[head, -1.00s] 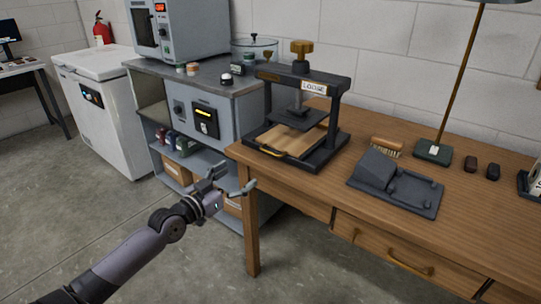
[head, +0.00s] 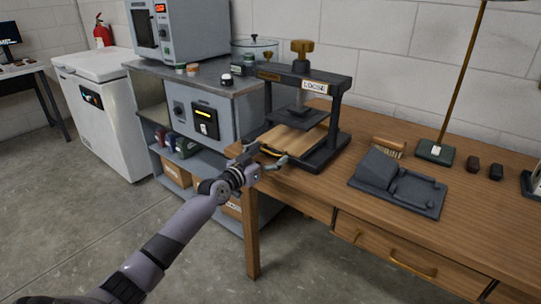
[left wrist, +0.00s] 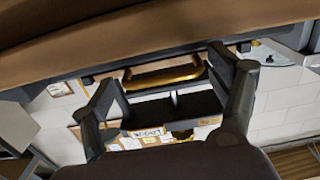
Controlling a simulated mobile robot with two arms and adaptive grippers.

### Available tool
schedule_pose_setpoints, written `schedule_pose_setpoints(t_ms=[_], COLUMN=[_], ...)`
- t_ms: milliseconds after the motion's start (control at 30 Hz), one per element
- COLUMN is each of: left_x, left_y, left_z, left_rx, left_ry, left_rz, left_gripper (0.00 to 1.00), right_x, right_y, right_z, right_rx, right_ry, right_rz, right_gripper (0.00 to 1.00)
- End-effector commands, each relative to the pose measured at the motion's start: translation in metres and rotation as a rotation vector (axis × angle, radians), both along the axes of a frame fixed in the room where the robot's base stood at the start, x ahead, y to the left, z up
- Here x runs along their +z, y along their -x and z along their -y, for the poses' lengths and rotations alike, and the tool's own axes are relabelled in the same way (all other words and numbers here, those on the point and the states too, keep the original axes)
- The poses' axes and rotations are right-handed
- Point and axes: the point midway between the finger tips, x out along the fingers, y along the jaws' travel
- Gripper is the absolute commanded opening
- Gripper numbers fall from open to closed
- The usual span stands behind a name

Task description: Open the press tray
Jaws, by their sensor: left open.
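The black press (head: 338,115) stands on the wooden bench, with a brass knob (head: 302,46) on top and a label reading LOOSE. Its wooden press tray (head: 294,139) lies low in the frame under the dark plate. The tray's brass handle (head: 268,151) faces my left gripper (head: 265,160), which is open at the tray's front edge. In the left wrist view the handle (left wrist: 163,77) appears between the open fingers (left wrist: 165,70); I cannot tell whether they touch it. My right gripper is not in view.
A dark grey moulded stand (head: 395,185), a brush (head: 388,146) and a lamp base (head: 435,152) are right of the press on the bench (head: 470,225). A grey cabinet (head: 205,115) stands to the left. The floor before the bench is clear.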

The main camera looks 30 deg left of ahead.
Motion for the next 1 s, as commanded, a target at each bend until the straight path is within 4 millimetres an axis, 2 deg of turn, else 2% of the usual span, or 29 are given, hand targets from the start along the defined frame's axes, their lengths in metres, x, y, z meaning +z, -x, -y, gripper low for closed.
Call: schedule_pose_setpoints(t_ms=[167, 467, 1000], left_x=[0.0002, 0.0004, 0.0], left_y=[-0.0093, -0.0103, -0.0101], left_z=[0.0011, 0.0011, 0.0015], left_rx=[-0.001, -0.001, -0.002], left_ry=[0.0, 0.0, 0.002], left_rz=[0.0, 0.0, -0.001], left_gripper=[0.82, 0.81, 0.45], right_x=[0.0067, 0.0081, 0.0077], right_y=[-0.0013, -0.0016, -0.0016], right_z=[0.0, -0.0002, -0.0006], right_rx=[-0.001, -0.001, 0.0], right_ry=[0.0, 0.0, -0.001], right_rz=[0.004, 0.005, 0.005], right_gripper=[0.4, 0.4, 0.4])
